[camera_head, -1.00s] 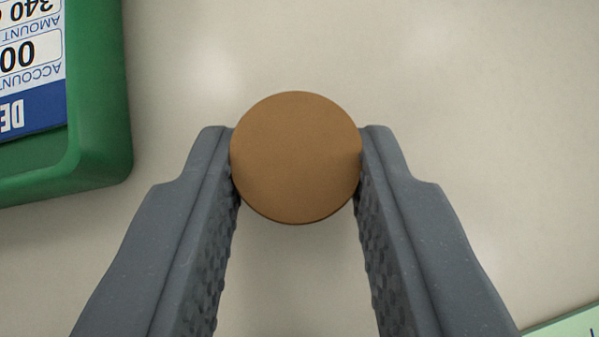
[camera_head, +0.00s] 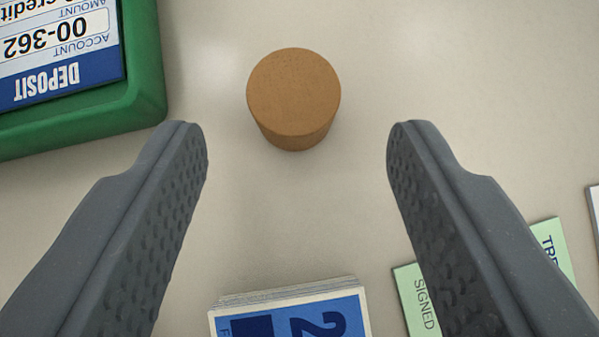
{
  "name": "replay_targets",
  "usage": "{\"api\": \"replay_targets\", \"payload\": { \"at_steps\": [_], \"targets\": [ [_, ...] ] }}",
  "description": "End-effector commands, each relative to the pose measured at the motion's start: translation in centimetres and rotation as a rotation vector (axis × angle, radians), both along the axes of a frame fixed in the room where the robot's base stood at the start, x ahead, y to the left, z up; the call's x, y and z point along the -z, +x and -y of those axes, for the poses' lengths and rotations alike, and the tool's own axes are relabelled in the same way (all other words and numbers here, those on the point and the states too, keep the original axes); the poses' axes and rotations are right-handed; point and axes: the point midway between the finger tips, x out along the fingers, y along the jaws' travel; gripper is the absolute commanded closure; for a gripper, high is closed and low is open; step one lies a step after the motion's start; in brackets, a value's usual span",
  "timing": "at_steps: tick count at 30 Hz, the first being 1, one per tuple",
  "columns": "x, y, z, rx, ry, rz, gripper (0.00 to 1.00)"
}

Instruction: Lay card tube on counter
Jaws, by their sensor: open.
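The card tube (camera_head: 294,95) is a short brown cylinder standing upright on its end on the pale counter (camera_head: 460,60), at the upper middle of the view. Its round top faces me and a strip of its near side shows. My gripper (camera_head: 297,135) is open and empty. Its two grey ridged fingers are spread wide, left and right, with a clear gap on both sides of the tube. The tube shows beyond the fingertips and nothing touches it.
A green tray (camera_head: 150,95) holding a deposit slip (camera_head: 60,45) is at the upper left. A blue-topped stack (camera_head: 290,312) lies at the bottom middle. A light green slip marked SIGNED (camera_head: 413,298) lies partly behind my right finger. The counter right of the tube is clear.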

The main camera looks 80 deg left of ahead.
Motion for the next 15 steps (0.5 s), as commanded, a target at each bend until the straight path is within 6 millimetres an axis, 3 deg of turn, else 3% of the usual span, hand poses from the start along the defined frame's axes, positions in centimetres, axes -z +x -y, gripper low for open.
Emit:
{"api": "replay_targets", "payload": {
  "at_steps": [6, 15],
  "targets": [
    [-3.4, -0.6, 3.2, 0.002, -0.001, 0.000, 0.50],
    [-5.7, -1.3, 5.5, -0.001, 0.000, 0.000, 0.50]
  ]
}}
